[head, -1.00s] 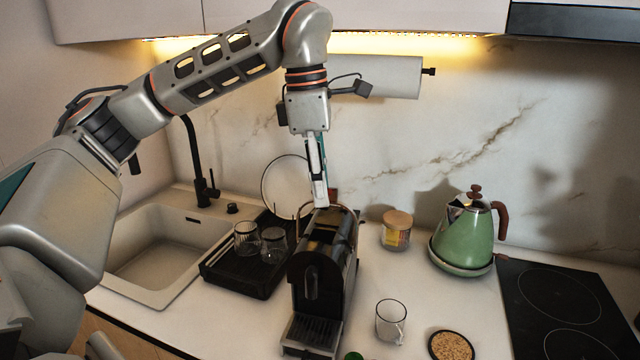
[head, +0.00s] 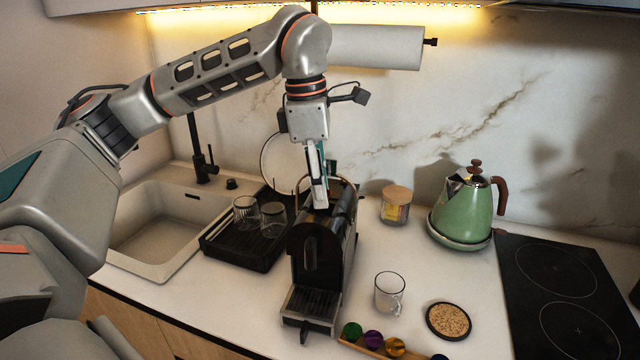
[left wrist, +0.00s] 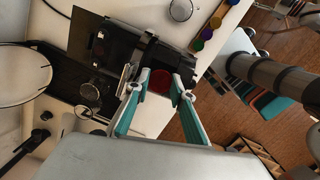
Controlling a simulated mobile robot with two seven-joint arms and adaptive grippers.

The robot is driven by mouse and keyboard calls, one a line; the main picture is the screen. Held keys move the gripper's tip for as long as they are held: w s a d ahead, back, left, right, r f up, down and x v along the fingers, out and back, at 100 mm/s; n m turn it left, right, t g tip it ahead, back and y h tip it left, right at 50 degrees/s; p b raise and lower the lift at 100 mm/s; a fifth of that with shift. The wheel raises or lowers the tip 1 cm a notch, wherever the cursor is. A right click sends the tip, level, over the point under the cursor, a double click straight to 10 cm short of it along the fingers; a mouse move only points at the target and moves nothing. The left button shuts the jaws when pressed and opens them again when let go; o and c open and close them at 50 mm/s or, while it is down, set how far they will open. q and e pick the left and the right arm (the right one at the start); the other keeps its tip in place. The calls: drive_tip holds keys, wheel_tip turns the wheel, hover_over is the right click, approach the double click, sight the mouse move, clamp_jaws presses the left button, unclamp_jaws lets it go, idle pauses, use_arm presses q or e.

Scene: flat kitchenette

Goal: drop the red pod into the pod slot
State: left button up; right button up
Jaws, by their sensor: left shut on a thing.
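The black coffee machine (head: 318,252) stands on the counter, its drip tray toward me. It also shows in the left wrist view (left wrist: 118,44). My left gripper (head: 320,205) points down at the top of the machine, with its fingertips just over or at the rear of the top. In the left wrist view my left gripper (left wrist: 161,90) is shut on the red pod (left wrist: 160,82), which sits between the fingertips. In the head view the pod is hidden by the fingers. I cannot make out the pod slot clearly. My right gripper is not in view.
A black tray (head: 240,252) with two glasses stands left of the machine, beside the sink (head: 150,262). A glass mug (head: 389,293), a lidded jar (head: 396,205) and a green kettle (head: 464,215) stand to the right. A wooden pod holder (head: 362,346) lies at the front edge.

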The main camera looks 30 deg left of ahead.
use_arm(q)
drive_tip(key=o, duration=0.8)
drive_tip(key=shift+s, duration=0.1)
drive_tip(key=shift+r, duration=0.1)
drive_tip(key=shift+a+r+p, duration=0.1)
drive_tip(key=shift+r+p, duration=0.35)
drive_tip(key=shift+r, duration=2.95)
